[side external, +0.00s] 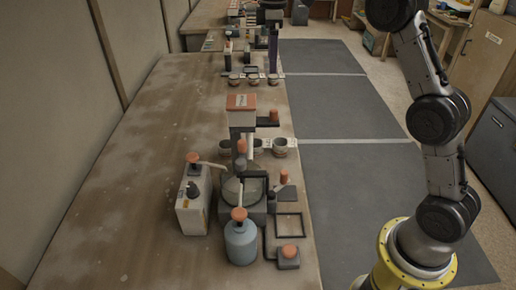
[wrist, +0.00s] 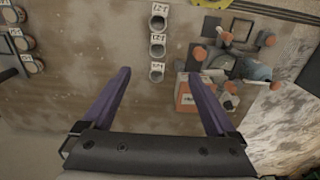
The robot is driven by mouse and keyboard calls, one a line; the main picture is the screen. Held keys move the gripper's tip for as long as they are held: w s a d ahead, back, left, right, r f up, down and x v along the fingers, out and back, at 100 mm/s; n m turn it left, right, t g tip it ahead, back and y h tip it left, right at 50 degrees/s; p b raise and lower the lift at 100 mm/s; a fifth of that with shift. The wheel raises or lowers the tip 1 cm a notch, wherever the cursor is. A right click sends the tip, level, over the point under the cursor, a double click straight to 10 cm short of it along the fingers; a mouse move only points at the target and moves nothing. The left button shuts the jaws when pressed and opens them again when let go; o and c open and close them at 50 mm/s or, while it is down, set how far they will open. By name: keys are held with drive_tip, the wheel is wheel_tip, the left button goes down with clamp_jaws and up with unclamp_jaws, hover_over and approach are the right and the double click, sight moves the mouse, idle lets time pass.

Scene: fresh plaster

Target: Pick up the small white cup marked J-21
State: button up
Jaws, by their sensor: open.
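In the wrist view three small pale cups stand in a column at top centre: a far cup (wrist: 158,22), a middle cup (wrist: 157,49) and a near cup (wrist: 156,73). Each has a white tag beside it; the writing is too small to read surely, so I cannot tell which is J-21. My gripper (wrist: 160,74) is open and empty, its two purple fingers wide apart. The near cup appears between the fingertips in the picture; the height between them is unclear.
An apparatus with orange knobs (wrist: 242,65) and an orange-and-white box (wrist: 186,96) stand right of the cups. More cups (wrist: 32,65) stand at far left. The side view shows a blue-grey bottle (side external: 241,242) and a white can (side external: 192,210). The bench's left side (side external: 130,150) is clear.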

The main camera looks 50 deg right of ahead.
hover_over(270, 143)
drive_tip(key=f, duration=2.3)
drive_tip(key=shift+s+a+f, duration=0.15)
drive_tip(key=shift+a+f, duration=0.1)
drive_tip(key=shift+w+d+f, duration=0.1)
drive_tip(key=shift+d+f, duration=0.05)
drive_tip(key=shift+f, duration=1.45)
drive_tip(key=shift+w+d+f, duration=0.1)
drive_tip(key=shift+f, duration=1.45)
drive_tip(key=c, duration=1.4)
